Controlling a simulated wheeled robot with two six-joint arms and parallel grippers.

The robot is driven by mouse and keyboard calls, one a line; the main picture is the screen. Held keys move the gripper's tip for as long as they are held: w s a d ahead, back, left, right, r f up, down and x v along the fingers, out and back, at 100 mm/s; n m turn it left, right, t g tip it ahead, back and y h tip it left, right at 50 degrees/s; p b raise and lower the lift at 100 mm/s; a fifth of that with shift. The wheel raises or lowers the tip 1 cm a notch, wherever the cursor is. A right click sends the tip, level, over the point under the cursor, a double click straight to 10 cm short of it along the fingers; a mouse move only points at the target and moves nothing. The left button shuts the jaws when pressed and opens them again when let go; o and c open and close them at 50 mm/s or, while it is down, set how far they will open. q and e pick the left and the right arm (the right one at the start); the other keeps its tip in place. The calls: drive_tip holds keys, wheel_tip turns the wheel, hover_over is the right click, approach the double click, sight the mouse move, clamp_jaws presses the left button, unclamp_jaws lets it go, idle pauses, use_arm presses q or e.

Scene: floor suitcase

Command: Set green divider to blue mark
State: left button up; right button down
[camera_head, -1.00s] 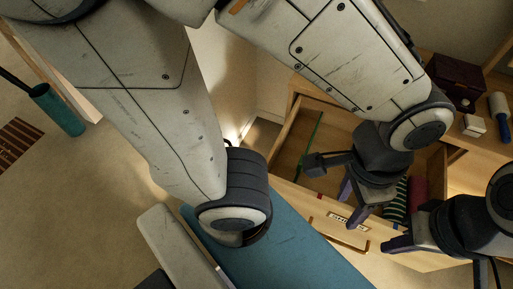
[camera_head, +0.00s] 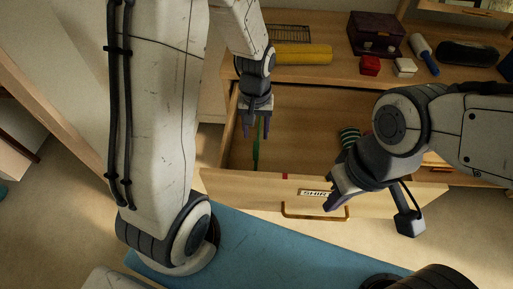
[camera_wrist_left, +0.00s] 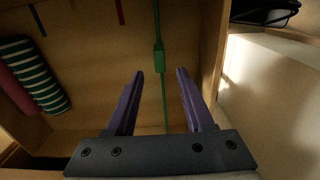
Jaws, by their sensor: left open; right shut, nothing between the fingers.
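The green divider (camera_head: 256,152) is a thin upright strip near the left side of the open drawer (camera_head: 222,183). In the left wrist view it (camera_wrist_left: 157,25) runs top to bottom, with a thicker grip block (camera_wrist_left: 159,60) in its middle. My left gripper (camera_head: 256,136) is open above it, and the divider shows between the two fingers, not clasped. The blue mark (camera_wrist_left: 38,20) is a short dark strip in the left wrist view, left of a red mark (camera_wrist_left: 120,12). My right gripper (camera_head: 335,207) is shut and empty at the drawer front.
Striped rolled cloth (camera_wrist_left: 38,82) lies in the drawer on the head view's right side. The cabinet top holds a dark box (camera_head: 376,35), a yellow roll (camera_head: 303,54), a red box (camera_head: 369,65) and a lint roller (camera_head: 424,54). A blue bench surface (camera_head: 270,250) is in front.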

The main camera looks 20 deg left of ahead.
sight(256, 146)
use_arm(q)
wheel_tip(256, 146, down, 8)
drive_tip(key=shift+f+b, duration=0.2)
drive_tip(key=shift+b, duration=0.3)
clamp_jaws()
drive_tip(key=shift+r, duration=0.1)
idle(1.1)
